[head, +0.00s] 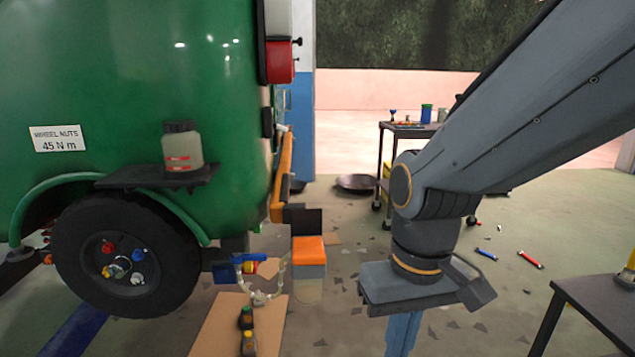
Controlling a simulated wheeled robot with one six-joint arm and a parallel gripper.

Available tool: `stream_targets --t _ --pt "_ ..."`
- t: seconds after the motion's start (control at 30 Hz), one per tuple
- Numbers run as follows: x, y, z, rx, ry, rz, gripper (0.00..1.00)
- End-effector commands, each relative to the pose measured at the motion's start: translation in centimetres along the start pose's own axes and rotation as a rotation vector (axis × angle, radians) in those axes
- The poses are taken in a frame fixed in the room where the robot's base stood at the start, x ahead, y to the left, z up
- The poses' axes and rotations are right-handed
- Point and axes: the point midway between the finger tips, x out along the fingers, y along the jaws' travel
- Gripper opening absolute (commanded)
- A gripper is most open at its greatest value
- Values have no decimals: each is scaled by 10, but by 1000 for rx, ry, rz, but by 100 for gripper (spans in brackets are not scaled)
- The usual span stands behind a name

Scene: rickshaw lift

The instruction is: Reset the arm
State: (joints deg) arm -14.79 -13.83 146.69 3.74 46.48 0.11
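My arm comes in from the upper right, bent at a grey joint with orange rings. My gripper (425,287) hangs at its end, pointing down over the open floor, to the right of the green rickshaw (130,100). I see its wide grey body, but no clear gap between fingers, so I cannot tell whether it is open or shut. A blue strip (403,334) shows just below it; I cannot tell whether it is held or lies on the floor.
The rickshaw's wheel (75,245) and a shelf with a jar (182,146) are at left. A cardboard sheet (215,325) with small bottles lies below. A tool cart (400,130) stands behind, a dark table (605,300) at lower right. Tools (530,259) lie on the floor.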

Motion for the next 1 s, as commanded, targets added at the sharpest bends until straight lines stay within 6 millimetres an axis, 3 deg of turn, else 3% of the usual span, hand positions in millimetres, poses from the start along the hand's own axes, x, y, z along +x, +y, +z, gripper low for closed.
stream_targets --t 0.17,0.7,1.0 --pt "-16 9 1 31 -1 7 0" --pt "-78 67 16 186 -6 37 0" --pt "-86 73 18 219 -5 44 0"
